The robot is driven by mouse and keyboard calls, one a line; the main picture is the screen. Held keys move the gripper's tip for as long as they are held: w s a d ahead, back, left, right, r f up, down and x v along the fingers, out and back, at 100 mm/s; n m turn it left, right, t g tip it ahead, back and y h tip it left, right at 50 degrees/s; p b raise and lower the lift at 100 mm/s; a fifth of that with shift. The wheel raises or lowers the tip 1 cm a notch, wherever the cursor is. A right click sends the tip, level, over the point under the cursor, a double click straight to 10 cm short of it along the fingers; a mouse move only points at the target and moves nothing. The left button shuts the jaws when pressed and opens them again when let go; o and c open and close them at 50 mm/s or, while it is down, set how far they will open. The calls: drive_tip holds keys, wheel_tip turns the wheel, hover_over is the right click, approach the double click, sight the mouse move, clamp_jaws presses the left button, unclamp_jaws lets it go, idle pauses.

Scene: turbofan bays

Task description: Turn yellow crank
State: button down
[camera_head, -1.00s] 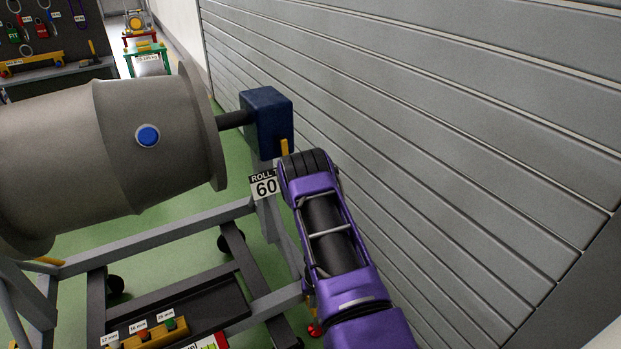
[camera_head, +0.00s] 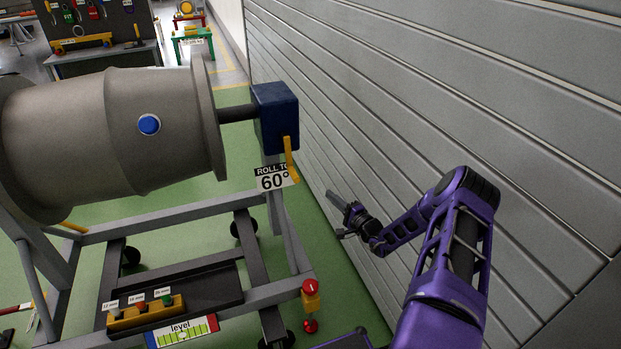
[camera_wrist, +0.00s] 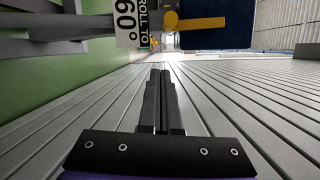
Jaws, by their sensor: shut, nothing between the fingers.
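The yellow crank (camera_head: 289,158) hangs from the blue gearbox (camera_head: 274,117) on the right end of the grey engine drum's shaft, beside the "ROLL TO 60°" sign (camera_head: 272,178). In the wrist view the crank (camera_wrist: 196,23) shows at the top, against the blue gearbox (camera_wrist: 232,25), with the sign (camera_wrist: 130,22) to its left. My gripper (camera_head: 331,193) is shut and empty, to the right of the crank and apart from it, close to the grey slatted wall. Its closed fingers (camera_wrist: 161,72) point forward in the wrist view, below the crank.
The grey drum (camera_head: 120,135) with a blue button rests on a wheeled frame (camera_head: 185,220). A tray of sockets (camera_head: 150,308) and a level (camera_head: 182,331) sit low on it. The slatted wall (camera_head: 450,90) bounds the right. Green floor lies between the frame and wall.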

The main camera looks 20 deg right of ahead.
drive_tip(key=w+a+r, duration=0.1)
drive_tip(key=w+a, duration=0.4)
drive_tip(key=w, duration=0.4)
drive_tip(key=shift+w+a+r+b, duration=0.25)
drive_tip(key=shift+w+r+b, duration=0.1)
drive_tip(key=shift+b, duration=0.05)
drive_tip(key=shift+a+m+t, duration=0.3)
drive_tip(key=shift+a+m, duration=0.1)
drive_tip(key=shift+a, duration=0.35)
